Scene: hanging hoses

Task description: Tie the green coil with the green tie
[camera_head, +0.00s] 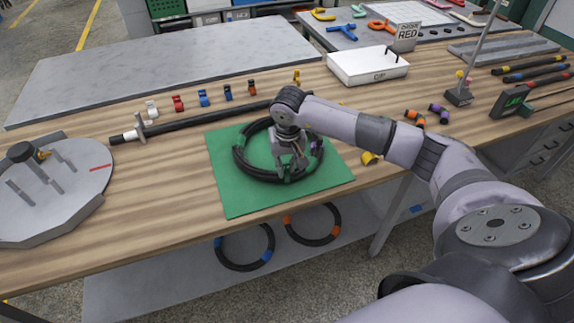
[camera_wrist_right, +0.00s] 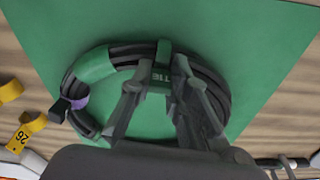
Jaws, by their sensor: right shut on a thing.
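A black hose coil (camera_head: 241,160) lies flat on a green mat (camera_head: 228,201) on the wooden bench. In the right wrist view the coil (camera_wrist_right: 217,88) shows a green wrapped section (camera_wrist_right: 97,66) and a purple-marked end (camera_wrist_right: 79,103). A green tie (camera_wrist_right: 163,52) marked "TIE" stands across the coil's strands. My right gripper (camera_head: 290,172) is down at the coil's near part; in the wrist view its fingers (camera_wrist_right: 163,82) are on both sides of the tie, shut on it. Whether the tie's ends meet is hidden. My left gripper is not in view.
A long black hose (camera_head: 200,120) lies behind the mat, with several small colored clips beyond it. A white tray (camera_head: 367,68) and a "RED" sign (camera_head: 407,32) stand farther back. A grey round fixture (camera_head: 60,190) is at the left. Two coils (camera_head: 245,264) lie on the lower shelf.

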